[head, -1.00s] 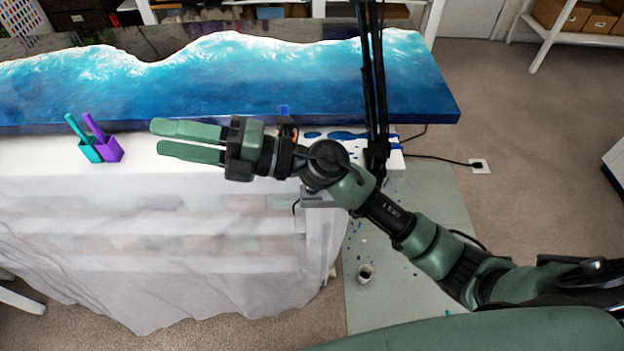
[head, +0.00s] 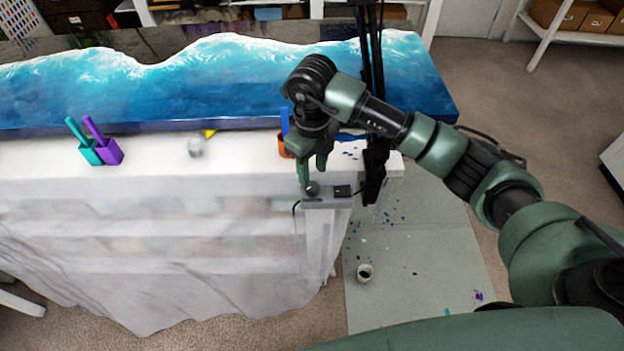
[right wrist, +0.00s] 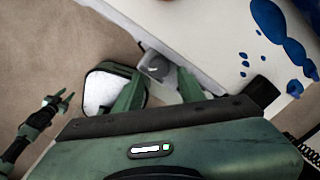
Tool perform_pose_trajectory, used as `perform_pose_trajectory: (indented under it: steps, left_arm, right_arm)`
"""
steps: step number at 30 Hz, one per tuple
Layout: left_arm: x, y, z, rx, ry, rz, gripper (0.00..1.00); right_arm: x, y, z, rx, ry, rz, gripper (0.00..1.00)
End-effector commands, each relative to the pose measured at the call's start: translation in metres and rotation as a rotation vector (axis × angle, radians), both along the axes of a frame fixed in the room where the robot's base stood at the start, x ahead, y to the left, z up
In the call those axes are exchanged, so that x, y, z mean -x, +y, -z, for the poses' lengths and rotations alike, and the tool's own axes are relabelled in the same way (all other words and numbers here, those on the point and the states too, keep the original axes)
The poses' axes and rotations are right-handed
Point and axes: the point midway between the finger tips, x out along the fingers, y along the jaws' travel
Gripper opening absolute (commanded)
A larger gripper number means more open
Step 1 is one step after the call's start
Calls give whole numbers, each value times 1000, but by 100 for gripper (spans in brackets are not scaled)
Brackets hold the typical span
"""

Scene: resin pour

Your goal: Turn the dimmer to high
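The dimmer is a small grey box (head: 325,203) with a dark round knob (head: 312,188), at the front edge of the white-covered table. My right gripper (head: 311,174) points down over it, with its fingers apart. In the right wrist view the knob (right wrist: 155,65) shows between and just beyond the two open fingertips (right wrist: 160,76). I cannot tell whether the fingers touch the knob. The knob's setting cannot be read. My left gripper is out of the head view; it shows small in the right wrist view (right wrist: 58,104), with its fingers apart.
A blue wave-patterned resin slab (head: 200,85) lies along the table (head: 200,175). An orange cup (head: 285,146) and clear cup (head: 196,147) stand near the slab. A black post rises behind my right arm.

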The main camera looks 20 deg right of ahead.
Motion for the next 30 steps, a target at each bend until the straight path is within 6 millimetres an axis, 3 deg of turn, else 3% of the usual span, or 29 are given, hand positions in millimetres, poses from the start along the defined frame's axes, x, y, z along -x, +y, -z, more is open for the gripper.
perform_pose_trajectory:
  steps: [9,20,24,30]
  left_arm:
    - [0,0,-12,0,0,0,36]
    - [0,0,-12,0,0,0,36]
    - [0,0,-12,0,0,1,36]
    - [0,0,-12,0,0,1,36]
  right_arm:
    - [1,1,43,-3,3,-1,40]
    - [0,1,51,-4,0,-2,40]
    - [0,1,50,-4,0,-2,1]
    - [0,1,50,-4,0,4,0]
